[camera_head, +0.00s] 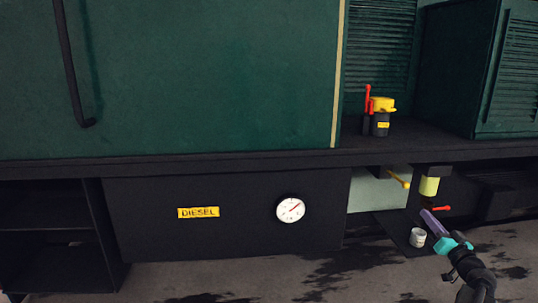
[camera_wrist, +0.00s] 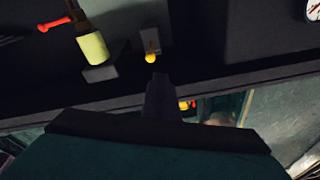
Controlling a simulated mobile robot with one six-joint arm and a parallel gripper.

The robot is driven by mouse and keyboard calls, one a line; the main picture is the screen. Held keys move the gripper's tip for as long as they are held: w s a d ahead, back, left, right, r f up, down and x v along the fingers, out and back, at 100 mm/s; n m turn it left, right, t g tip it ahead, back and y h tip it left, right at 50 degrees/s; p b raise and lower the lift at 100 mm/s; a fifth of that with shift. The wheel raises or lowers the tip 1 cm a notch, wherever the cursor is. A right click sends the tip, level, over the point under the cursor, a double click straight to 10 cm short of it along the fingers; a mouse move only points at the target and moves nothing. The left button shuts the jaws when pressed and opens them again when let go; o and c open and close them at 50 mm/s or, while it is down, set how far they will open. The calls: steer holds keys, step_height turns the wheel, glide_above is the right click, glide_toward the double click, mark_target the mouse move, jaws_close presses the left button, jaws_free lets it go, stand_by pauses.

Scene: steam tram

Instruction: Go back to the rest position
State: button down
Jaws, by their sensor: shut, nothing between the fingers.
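My gripper (camera_head: 426,213) is at the lower right of the head view, with purple-grey fingers shut and a teal body behind them. It points up and left, in front of the tram's underside. Nothing is between the fingers. In the wrist view the shut fingers (camera_wrist: 160,82) stick up from the bottom middle, and my teal body fills the bottom edge. In the head view, the fingertips appear just below a pale yellow-green cylinder (camera_head: 429,186) and left of a red lever (camera_head: 441,208). I cannot tell the exact gaps. The cylinder also shows in the wrist view (camera_wrist: 93,49).
A yellow lever (camera_head: 399,181) sticks out left of the cylinder. A white cup (camera_head: 417,238) stands below my gripper, to the left. A dark panel carries a DIESEL label (camera_head: 198,212) and a round gauge (camera_head: 290,210). A yellow-topped device (camera_head: 381,117) stands on the ledge above.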

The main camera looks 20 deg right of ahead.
steer(key=w+a+f+n+g+y+p, duration=0.1)
steer(key=w+a+f+n+y+p, duration=0.2)
steer(key=w+a, duration=0.75)
steer(key=w+a+f+n+g+y+p, duration=0.1)
steer(key=w+a+f+y+p, duration=0.55)
steer(key=a, duration=0.75)
steer(key=w+a+f+n+g+y+p, duration=0.1)
steer(key=a+f+n+g+y+p, duration=0.2)
steer(key=a, duration=1.1)
steer(key=w+a+f+n+g+y+p, duration=0.1)
steer(key=a+f+g+p, duration=0.35)
steer(key=a, duration=1.05)
steer(key=s+a+f+n+g+p, duration=0.1)
steer(key=s+a+f+g+p, duration=0.35)
steer(key=s+a, duration=0.55)
steer(key=s+a+f+n+g+p, duration=0.25)
steer(key=s+a+f+g, duration=0.3)
steer(key=s+a, duration=0.45)
steer(key=s+d+f+g+h+p, duration=0.1)
steer(key=s+d+f+g+h, duration=0.15)
steer(key=s, duration=0.55)
steer(key=s+d+f+g+h+p, duration=0.2)
steer(key=s+f+h, duration=0.1)
steer(key=s, duration=0.6)
steer(key=s+d+m+h, duration=0.2)
steer(key=d+m, duration=0.2)
steer(key=d, duration=0.2)
steer(key=shift+s+d+r+g+h, duration=0.15)
steer(key=shift+s+r+g+h, duration=0.05)
steer(key=shift+r+g+h, duration=0.2)
